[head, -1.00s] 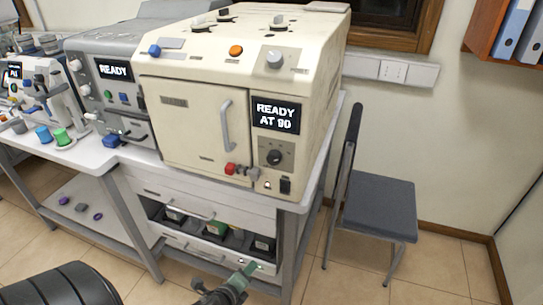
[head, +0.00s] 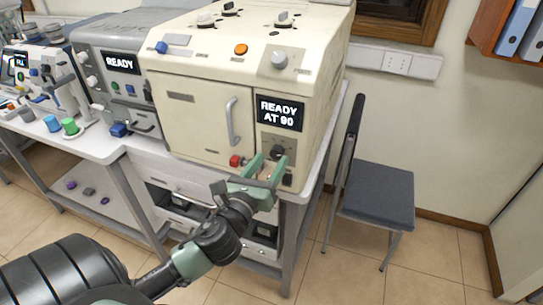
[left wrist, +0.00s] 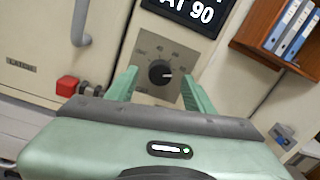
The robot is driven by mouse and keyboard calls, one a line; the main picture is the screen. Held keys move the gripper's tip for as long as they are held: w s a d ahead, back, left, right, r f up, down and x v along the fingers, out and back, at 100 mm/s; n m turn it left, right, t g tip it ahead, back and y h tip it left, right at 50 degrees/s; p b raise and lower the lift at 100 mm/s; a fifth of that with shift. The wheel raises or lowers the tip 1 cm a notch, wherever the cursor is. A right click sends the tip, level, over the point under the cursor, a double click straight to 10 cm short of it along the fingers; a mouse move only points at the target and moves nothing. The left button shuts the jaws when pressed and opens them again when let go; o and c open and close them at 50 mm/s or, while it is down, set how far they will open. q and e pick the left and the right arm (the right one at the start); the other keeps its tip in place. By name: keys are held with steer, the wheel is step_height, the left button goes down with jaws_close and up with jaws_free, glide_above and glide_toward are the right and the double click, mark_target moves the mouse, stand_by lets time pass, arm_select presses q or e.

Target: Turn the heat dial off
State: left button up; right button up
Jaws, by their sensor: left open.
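The heat dial (left wrist: 160,72) is a round black knob on a grey plate with markings, below the "READY AT 90" display (head: 279,113) on the cream oven. It also shows in the head view (head: 277,152), partly behind my gripper. My left gripper (head: 267,164) has green fingers and is open and empty in front of the panel. In the left wrist view, the left gripper's fingers (left wrist: 158,92) stand on either side of the dial, with the dial between and beyond them. I cannot tell the gap to it. My right gripper is not in view.
A red knob (head: 236,161) sits at the oven's lower front, just left of my gripper. The oven door handle (head: 232,122) stands out above it. A black chair (head: 378,195) stands right of the bench. Floor in front is clear.

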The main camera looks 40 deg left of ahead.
arm_select(q)
steer(key=shift+w+a, duration=0.1)
steer(key=shift+w, duration=0.75)
jaws_close()
